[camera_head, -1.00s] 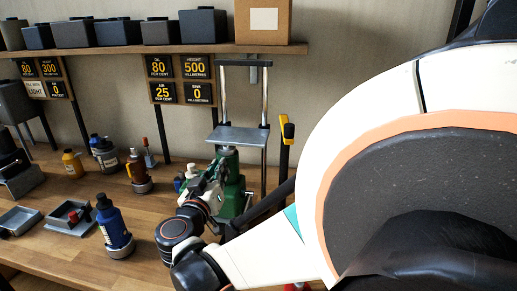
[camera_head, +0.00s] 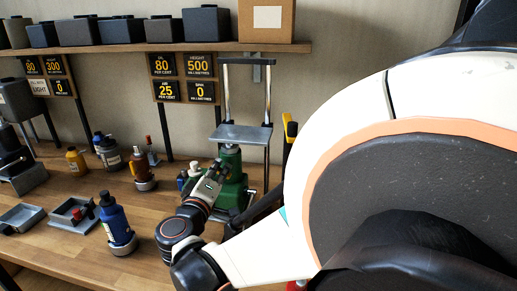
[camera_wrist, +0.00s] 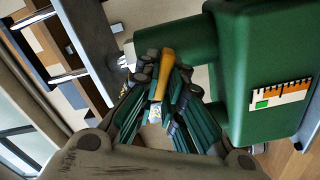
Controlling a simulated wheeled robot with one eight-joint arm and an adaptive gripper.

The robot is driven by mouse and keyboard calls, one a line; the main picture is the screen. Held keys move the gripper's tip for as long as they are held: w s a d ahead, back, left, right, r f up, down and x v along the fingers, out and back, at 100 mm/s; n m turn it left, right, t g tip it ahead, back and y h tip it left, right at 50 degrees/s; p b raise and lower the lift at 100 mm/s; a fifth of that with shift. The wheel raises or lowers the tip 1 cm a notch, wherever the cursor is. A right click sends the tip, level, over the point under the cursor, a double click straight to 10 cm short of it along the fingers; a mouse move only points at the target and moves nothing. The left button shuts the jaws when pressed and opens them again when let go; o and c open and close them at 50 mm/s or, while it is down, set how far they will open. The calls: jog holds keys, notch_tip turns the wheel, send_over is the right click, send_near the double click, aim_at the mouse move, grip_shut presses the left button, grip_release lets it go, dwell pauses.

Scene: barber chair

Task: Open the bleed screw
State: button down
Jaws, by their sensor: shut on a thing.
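The green jack (camera_head: 232,191) stands on the bench under a grey plate between two upright rods. Its green body fills the right of the wrist view (camera_wrist: 268,60). My gripper (camera_head: 222,170) is at the left side of the jack. In the wrist view its fingers (camera_wrist: 164,72) are closed around a small yellow-orange part (camera_wrist: 165,78), which I take to be the bleed screw. The fingers cover its sides, and its join to the jack is hidden. In the head view the screw is hidden behind my gripper.
A blue bottle (camera_head: 114,222) and grey trays (camera_head: 72,212) stand on the bench left of my arm. Dark boxes line the shelf (camera_head: 150,50).

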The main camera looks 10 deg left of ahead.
jog(key=shift+a+n, duration=0.1)
jog(key=shift+n, duration=0.3)
jog(key=c, duration=1.7)
grip_release()
